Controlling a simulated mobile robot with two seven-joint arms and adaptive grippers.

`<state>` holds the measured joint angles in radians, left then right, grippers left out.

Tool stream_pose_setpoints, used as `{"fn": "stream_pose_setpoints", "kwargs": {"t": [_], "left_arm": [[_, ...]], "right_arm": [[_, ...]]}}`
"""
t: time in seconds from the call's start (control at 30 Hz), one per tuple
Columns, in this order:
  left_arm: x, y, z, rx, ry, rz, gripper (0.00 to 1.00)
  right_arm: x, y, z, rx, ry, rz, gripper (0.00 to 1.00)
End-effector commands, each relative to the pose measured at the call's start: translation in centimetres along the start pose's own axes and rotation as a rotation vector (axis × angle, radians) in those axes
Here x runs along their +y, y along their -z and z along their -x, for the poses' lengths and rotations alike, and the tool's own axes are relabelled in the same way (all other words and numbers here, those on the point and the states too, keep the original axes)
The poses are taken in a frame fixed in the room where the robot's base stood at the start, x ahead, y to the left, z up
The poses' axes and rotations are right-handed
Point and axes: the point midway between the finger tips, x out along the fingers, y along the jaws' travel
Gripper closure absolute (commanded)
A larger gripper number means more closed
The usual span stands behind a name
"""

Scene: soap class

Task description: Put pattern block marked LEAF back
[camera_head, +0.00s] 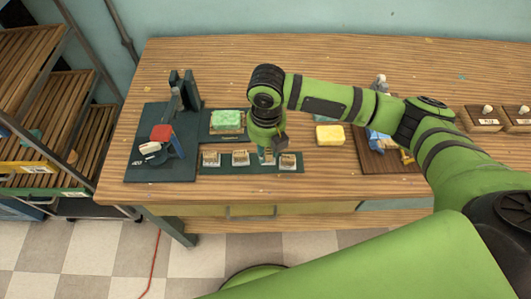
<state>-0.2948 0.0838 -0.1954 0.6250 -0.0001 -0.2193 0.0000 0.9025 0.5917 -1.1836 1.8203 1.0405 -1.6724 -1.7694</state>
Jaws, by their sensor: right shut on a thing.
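My right gripper (267,152) points down over the row, between the second and right blocks. It is shut on a pattern block, which the gripper mostly hides. The markings are too small to read, so I cannot tell which one says LEAF. My left gripper is out of view.
A green soap bar (228,119) lies on a dark mat behind the row. A yellow bar (330,134) is right of my gripper. A brown tray (376,161) lies under my right arm.

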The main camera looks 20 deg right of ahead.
Motion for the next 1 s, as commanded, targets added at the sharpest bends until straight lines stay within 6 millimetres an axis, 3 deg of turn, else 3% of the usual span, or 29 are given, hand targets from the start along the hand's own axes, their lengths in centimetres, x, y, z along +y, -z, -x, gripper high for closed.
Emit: {"fn": "stream_pose_setpoints", "kwargs": {"t": [0.17,0.43,0.83,0.87,0.9,1.0], "left_arm": [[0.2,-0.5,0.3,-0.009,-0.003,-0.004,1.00],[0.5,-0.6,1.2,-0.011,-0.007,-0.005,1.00],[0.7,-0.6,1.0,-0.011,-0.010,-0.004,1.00],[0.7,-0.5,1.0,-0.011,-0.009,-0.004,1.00],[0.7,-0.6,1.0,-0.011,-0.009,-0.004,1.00],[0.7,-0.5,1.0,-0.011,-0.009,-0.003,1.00]], "right_arm": [[0.3,-0.7,-0.8,0.001,0.000,0.000,1.00],[0.3,-0.7,-4.2,0.000,0.000,0.000,1.00],[0.2,-0.7,-4.9,-0.001,0.000,0.000,1.00],[0.2,-0.7,-4.8,-0.001,0.000,0.000,0.63],[0.2,-0.7,-4.8,-0.001,0.000,0.000,0.48],[0.2,-0.7,-4.8,-0.001,0.000,0.000,0.48]]}}
